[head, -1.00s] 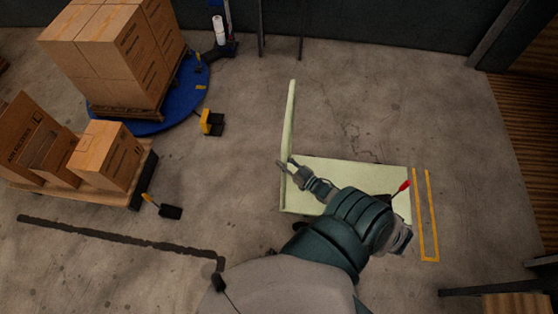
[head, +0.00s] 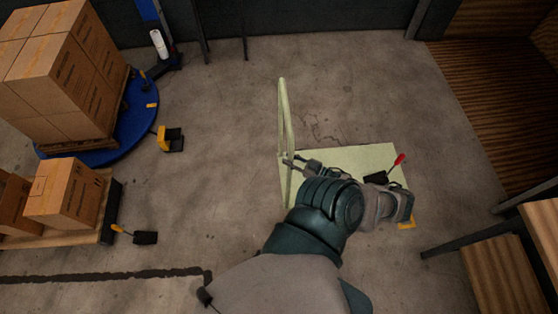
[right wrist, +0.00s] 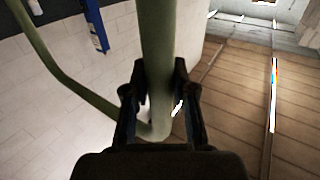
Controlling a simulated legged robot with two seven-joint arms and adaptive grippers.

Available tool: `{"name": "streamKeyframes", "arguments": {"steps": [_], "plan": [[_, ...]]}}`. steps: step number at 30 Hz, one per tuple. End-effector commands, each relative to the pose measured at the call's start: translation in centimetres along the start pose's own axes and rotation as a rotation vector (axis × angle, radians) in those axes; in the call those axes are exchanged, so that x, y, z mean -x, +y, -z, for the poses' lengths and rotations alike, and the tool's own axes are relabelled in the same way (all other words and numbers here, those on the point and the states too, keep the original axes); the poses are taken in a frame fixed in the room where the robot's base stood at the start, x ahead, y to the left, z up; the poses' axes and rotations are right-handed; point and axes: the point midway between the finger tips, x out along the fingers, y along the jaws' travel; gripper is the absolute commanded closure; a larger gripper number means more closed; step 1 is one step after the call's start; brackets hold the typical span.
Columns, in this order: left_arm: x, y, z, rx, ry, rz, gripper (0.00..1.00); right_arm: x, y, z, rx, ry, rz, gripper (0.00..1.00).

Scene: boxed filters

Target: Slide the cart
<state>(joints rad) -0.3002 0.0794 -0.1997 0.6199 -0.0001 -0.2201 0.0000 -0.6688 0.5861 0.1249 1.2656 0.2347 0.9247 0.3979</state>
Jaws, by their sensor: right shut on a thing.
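The cart (head: 372,156) is a pale green flat platform with an upright tube handle (head: 282,112) at its left end, seen in the middle of the head view. My right gripper (head: 291,163) is shut on the handle's tube. In the right wrist view the green tube (right wrist: 158,45) passes between the two dark fingers. My forearm hides the near part of the platform. A red-tipped lever (head: 399,159) shows over the platform's right end. My left gripper is in neither view.
Stacked cartons (head: 62,75) stand on a blue turntable (head: 133,125) at left. A wooden bench (head: 505,280) is at lower right. Floor behind the cart is clear.

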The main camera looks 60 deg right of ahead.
Motion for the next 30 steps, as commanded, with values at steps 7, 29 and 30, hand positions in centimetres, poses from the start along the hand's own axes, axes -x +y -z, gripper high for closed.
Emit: {"name": "streamKeyframes", "arguments": {"steps": [7, 29, 30], "plan": [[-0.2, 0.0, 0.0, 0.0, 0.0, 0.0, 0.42, 2.2, 1.0, -0.7, -0.003, -0.018, 0.0, 1.0], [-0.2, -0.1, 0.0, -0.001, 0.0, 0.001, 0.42, 2.7, 1.4, -0.5, -0.002, -0.012, 0.001, 0.48], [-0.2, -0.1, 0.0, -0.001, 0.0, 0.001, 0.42, 2.6, 1.4, -0.4, -0.002, -0.01, 0.001, 0.48]]}}
